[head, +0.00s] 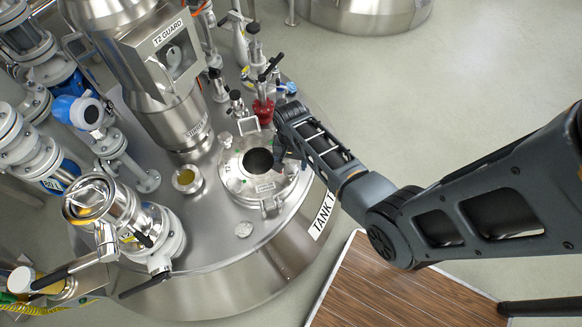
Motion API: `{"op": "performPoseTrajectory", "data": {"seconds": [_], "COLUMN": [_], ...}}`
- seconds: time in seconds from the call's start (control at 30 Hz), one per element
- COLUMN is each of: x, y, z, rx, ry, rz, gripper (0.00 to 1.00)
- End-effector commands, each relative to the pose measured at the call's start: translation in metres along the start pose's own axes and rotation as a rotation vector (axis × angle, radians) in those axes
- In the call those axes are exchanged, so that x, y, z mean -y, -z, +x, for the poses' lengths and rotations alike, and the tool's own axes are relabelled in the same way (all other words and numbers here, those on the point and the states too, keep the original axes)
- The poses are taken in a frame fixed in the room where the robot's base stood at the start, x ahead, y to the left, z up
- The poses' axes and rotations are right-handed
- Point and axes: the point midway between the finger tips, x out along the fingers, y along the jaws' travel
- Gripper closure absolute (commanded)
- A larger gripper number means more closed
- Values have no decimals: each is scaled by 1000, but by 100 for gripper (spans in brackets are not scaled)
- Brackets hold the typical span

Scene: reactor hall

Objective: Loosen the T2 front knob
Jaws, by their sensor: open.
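The tank (185,255), with a label reading "TANK T" before my arm cuts it off, has a round steel port (232,182) on its top with a dark opening or window in the middle. A bracket (270,206) sits at the port's front edge. A small round silver knob-like piece (243,229) lies on the tank top in front of the port, and a similar one (225,139) is behind it to the left. I cannot tell which is the front knob. My gripper (281,163) is open above the port's right side, small and partly hidden by my wrist.
A red valve (263,110) and several fittings stand behind the port. Valves and pipes (105,205) crowd the left. A brown wooden platform (390,290) and clear floor are on the right.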

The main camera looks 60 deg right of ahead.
Motion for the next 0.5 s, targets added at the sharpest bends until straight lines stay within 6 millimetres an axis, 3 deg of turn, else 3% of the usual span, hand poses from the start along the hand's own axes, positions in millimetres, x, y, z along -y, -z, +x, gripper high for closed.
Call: {"op": "performPoseTrajectory", "data": {"seconds": [0.5], "x": [0], "y": [0], "z": [-2], "rx": [1], "ry": [0], "rz": [683], "gripper": [26]}}
